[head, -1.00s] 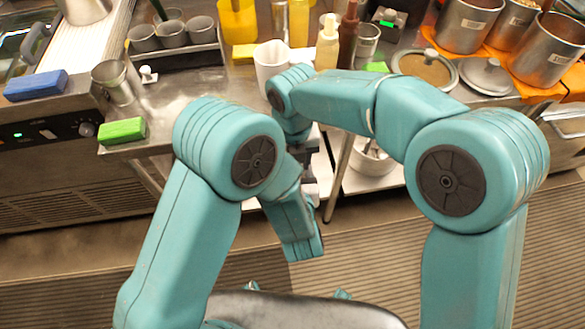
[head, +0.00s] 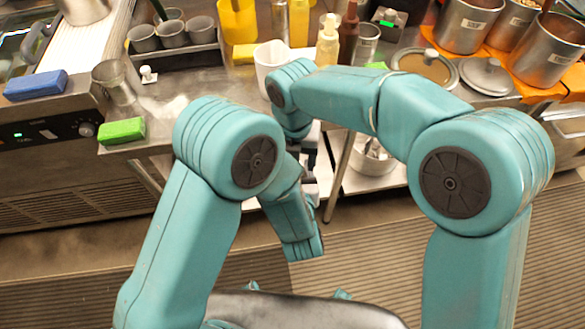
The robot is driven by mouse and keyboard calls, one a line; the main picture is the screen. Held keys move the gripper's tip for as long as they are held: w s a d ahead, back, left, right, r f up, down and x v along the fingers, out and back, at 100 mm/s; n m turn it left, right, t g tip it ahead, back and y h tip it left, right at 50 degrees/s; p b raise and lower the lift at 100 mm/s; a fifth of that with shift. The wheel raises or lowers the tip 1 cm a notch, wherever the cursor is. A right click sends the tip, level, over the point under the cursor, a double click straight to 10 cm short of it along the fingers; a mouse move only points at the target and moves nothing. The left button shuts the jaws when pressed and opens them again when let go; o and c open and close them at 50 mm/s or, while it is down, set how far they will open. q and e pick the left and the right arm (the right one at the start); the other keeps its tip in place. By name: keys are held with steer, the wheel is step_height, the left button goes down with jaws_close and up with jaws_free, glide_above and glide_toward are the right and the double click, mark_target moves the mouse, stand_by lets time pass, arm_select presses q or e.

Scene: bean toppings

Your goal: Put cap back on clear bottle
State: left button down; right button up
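A pale, see-through squeeze bottle (head: 327,48) stands upright at the back of the counter, next to a dark brown bottle. Whether its top is capped is too small to tell. A small white knob-shaped piece (head: 148,74) sits on the counter at the left; I cannot tell if it is the cap. My left and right arms cross in front of the counter's front edge. Grey gripper parts (head: 310,165) show between the arm links at centre, low beside the counter. The fingertips are hidden, so I cannot tell whether either gripper is open or holding anything.
A white cup (head: 272,60) stands just behind my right wrist. The brown bottle (head: 348,35) and a yellow bottle (head: 299,22) flank the pale bottle. A silvery cup (head: 113,82), green sponge (head: 121,131) and blue sponge (head: 36,85) are left. Counter is clear around centre-left.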

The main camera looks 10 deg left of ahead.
step_height(320, 180, up, 4)
steer(key=shift+f, duration=0.2)
steer(key=shift+c, duration=0.4)
step_height(320, 180, up, 4)
steer(key=n, duration=0.3)
steer(key=shift+f, duration=0.25)
steer(key=shift+f, duration=0.15)
step_height(320, 180, down, 8)
steer(key=shift+r, duration=0.1)
